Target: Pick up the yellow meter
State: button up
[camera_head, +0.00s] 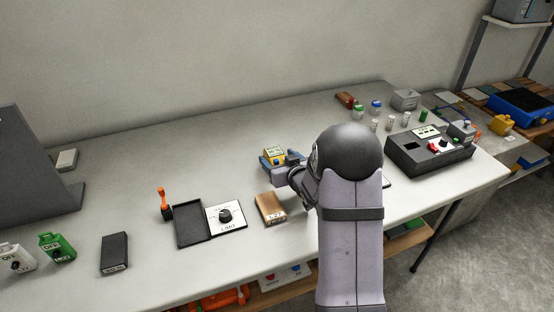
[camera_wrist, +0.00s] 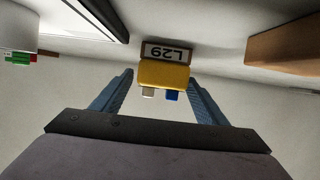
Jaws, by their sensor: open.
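The yellow meter (camera_head: 274,153) sits on the white table just beyond my gripper (camera_head: 283,170) in the head view. In the wrist view the yellow meter (camera_wrist: 164,76) appears upside down, with a pale panel reading "L29" and a white and a blue stub on its near face. My gripper (camera_wrist: 160,78) is open, with one blue finger on each side of the meter. Gaps show between the fingers and the meter's sides, so it is not clamped. My arm hides part of the gripper in the head view.
A wooden block (camera_head: 270,208) stands close, left of my arm. A dial panel (camera_head: 226,216) with a black tray and an orange-handled lever (camera_head: 163,203) are further left. A black console (camera_head: 430,150) and small jars are at right. The table behind the meter is clear.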

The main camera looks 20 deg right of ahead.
aim_at(277, 156)
jog(key=shift+w+f, duration=0.3)
jog(key=shift+w, duration=0.35)
jog(key=shift+r, duration=0.1)
jog(key=c, duration=1.4)
jog(key=shift+r+p, duration=0.6)
jog(key=shift+r, duration=4.45)
jog(key=shift+c, duration=0.2)
